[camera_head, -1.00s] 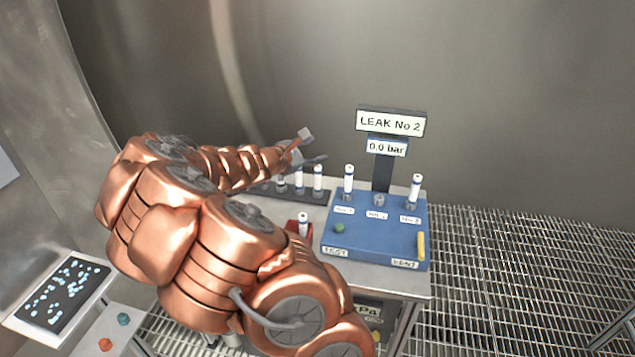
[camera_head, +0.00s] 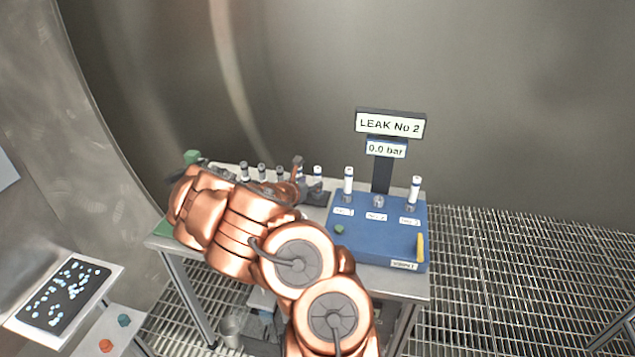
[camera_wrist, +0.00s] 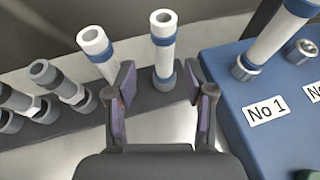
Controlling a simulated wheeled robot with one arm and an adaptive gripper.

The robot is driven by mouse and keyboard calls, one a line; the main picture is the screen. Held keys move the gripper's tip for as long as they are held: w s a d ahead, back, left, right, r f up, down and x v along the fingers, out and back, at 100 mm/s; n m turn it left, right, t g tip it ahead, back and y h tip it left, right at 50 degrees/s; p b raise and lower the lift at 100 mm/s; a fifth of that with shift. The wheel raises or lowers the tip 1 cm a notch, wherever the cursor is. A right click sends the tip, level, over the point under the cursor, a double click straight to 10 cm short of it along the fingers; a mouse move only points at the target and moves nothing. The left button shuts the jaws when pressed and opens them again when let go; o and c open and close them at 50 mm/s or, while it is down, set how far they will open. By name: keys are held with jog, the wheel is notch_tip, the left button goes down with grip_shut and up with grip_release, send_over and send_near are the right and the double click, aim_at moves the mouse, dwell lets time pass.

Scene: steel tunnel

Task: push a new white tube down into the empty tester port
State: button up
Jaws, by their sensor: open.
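The blue tester (camera_head: 375,235) stands on the bench. White tubes with blue bands stand upright in its left port, No 1 (camera_head: 348,182), and its right port (camera_head: 415,190). The middle port (camera_head: 378,201) is empty. A dark rack (camera_wrist: 150,104) holds a white blue-banded tube (camera_wrist: 163,45), another white one (camera_wrist: 96,48) to its left, and several grey-topped tubes (camera_wrist: 50,75). My gripper (camera_wrist: 160,82) is open, low at the rack. The right white tube stands between or just beyond its fingers; contact cannot be told. The left white tube is outside the left finger.
A sign reading LEAK No 2 (camera_head: 390,123) and a 0.0 bar display (camera_head: 386,148) rise behind the tester. A yellow lever (camera_head: 420,247) is at its right front. A green object (camera_head: 192,157) is at the bench's back left. My arm covers much of the bench front.

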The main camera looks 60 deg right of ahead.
aim_at(316, 182)
jog(key=shift+s+p+x, duration=0.15)
jog(key=shift+p+x, duration=0.4)
jog(key=shift+x, duration=0.25)
jog(key=shift+s+p+x, duration=0.2)
jog(key=shift+p+x, duration=0.3)
jog(key=shift+x, duration=0.3)
jog(key=shift+p+x, duration=0.3)
jog(key=shift+x, duration=0.8)
jog(key=shift+w, duration=0.1)
grip_shut()
jog(key=shift+r, duration=0.1)
